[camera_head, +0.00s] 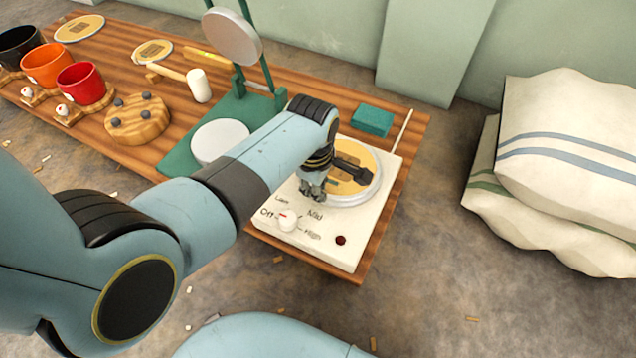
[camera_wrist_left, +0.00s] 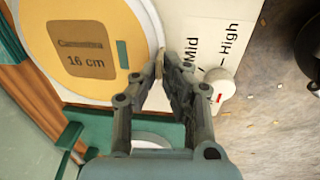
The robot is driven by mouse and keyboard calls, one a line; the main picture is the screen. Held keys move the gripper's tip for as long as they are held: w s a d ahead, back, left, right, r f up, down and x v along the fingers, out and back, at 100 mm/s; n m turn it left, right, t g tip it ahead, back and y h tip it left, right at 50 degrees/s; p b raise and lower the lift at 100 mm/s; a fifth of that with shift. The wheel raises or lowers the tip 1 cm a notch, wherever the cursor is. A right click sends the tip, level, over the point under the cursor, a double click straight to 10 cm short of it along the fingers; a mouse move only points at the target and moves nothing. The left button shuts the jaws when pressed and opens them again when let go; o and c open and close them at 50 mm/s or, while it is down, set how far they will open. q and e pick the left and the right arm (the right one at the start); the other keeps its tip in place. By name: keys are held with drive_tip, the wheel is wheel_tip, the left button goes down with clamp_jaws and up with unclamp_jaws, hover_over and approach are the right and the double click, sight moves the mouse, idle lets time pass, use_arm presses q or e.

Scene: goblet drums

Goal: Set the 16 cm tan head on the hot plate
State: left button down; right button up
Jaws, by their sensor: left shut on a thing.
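The tan head (camera_head: 372,161) is a flat tan disc with a brown label. In the left wrist view the head (camera_wrist_left: 117,34) carries a label reading 16 cm. It lies over the round plate of the white hot plate (camera_head: 335,247), looking flat; whether it rests fully there I cannot tell. My left gripper (camera_head: 316,196) is at the head's near left edge. In the left wrist view its fingers (camera_wrist_left: 162,68) are closed together on the rim. The hot plate's dial (camera_head: 289,221) shows beside the fingers. The arm hides part of the plate. My right gripper is out of view.
A green press stand (camera_head: 180,163) with a grey disc (camera_head: 219,141) is left of the hot plate. A green box (camera_head: 372,121) stands behind it. A mallet (camera_head: 197,86), cups and two other tan heads (camera_head: 80,28) are farther left. Sacks (camera_head: 570,150) lie right.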

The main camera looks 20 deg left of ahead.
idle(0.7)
use_arm(q)
drive_tip(key=c, duration=1.4)
unclamp_jaws()
